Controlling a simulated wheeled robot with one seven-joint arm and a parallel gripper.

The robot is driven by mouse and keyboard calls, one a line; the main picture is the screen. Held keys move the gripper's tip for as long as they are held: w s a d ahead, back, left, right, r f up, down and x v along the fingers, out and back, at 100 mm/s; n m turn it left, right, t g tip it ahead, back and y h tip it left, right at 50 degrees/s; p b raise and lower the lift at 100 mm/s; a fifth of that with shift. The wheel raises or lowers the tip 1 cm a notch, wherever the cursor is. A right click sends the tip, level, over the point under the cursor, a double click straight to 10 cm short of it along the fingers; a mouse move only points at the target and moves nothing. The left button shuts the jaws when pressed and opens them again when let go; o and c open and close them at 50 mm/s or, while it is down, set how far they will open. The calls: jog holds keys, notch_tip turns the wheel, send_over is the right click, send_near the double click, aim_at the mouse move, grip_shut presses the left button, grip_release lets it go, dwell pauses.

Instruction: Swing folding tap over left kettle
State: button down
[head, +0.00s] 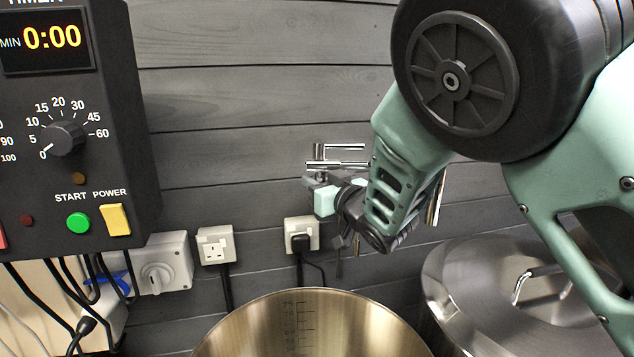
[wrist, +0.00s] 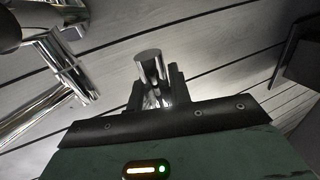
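The folding tap (head: 336,163) is chrome and sits in front of the grey wall, with horizontal bars showing above my gripper; my arm hides much of it. In the wrist view, jointed chrome tubes (wrist: 40,112) run along the left. My gripper (head: 322,190) is beside the tap, above the back of the left kettle. Its dark fingers (wrist: 156,95) stand on both sides of a short chrome cylinder (wrist: 149,66); whether they press on it I cannot tell. The left kettle (head: 240,325) is an open steel pot with a marked scale inside.
A right kettle with a steel lid (head: 500,285) and lid handle stands at the right, under my arm. A black timer box (head: 130,120) hangs at the left. Wall sockets (head: 215,245), a plug and cables are on the wall behind the left kettle.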

jog(key=shift+s+f+n+g+y+b, duration=0.1)
jog(key=shift+s+n+g+y+b, duration=0.25)
jog(key=shift+s, duration=0.25)
jog(key=s+d+n+g+y+b, duration=0.2)
jog(key=s+n+g+y+b, duration=0.1)
jog(key=s, duration=0.4)
jog(key=s+d+n+g+y+b, duration=0.1)
jog(key=s+n+g+y, duration=0.3)
jog(key=s, duration=0.4)
jog(key=shift+s+d+g+b, duration=0.3)
jog(key=shift+d+g+b, duration=0.1)
jog(key=shift+g+b, duration=0.5)
jog(key=c, duration=1.3)
grip_release()
jog(key=b+v, duration=0.5)
jog(key=v, duration=1.2)
jog(key=shift+d, duration=0.2)
